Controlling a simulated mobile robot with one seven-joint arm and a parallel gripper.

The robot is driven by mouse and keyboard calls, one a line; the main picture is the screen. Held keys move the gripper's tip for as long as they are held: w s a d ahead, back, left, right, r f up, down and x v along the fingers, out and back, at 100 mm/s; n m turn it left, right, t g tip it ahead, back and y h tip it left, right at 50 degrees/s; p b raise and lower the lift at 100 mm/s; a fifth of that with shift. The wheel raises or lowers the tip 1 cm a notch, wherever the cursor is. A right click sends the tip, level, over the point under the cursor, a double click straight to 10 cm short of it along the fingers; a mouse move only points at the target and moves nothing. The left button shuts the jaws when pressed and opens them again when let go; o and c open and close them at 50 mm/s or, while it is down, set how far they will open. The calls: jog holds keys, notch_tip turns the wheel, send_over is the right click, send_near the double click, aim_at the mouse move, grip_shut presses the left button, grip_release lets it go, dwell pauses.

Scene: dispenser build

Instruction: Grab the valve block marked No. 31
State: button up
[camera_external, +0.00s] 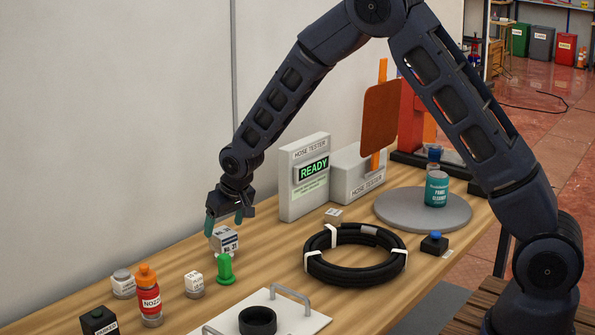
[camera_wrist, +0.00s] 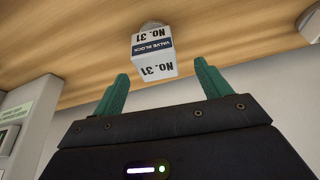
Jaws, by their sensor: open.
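The valve block marked No. 31 (camera_external: 225,240) is a small white cube with a dark label band, standing on the wooden table near the wall. In the wrist view the valve block (camera_wrist: 154,55) shows its "NO. 31" and "VALVE BLOCK" lettering upside down, with a round grey part at its far end. My gripper (camera_external: 224,225) is at the block in the external view, its green fingers pointing down. In the wrist view my gripper (camera_wrist: 162,83) is open, with the block beyond and between the two green fingertips. I see no clear contact.
A green peg-like part (camera_external: 225,269) stands close in front of the block. Another small white block (camera_external: 194,283) and a red bottle (camera_external: 149,300) stand to the left. The hose tester (camera_external: 304,205), a black hose coil (camera_external: 317,268) and a white plate (camera_external: 285,313) with handles are to the right.

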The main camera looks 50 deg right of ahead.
aim_at(222, 231)
jog(key=shift+d+x, duration=0.1)
jog(key=shift+x, duration=1.5)
jog(key=shift+d+x, duration=0.15)
jog(key=shift+x, duration=1.4)
jog(key=shift+c, duration=0.5)
jog(key=c, duration=1.4)
jog(key=shift+o, duration=0.2)
jog(key=shift+r, duration=0.15)
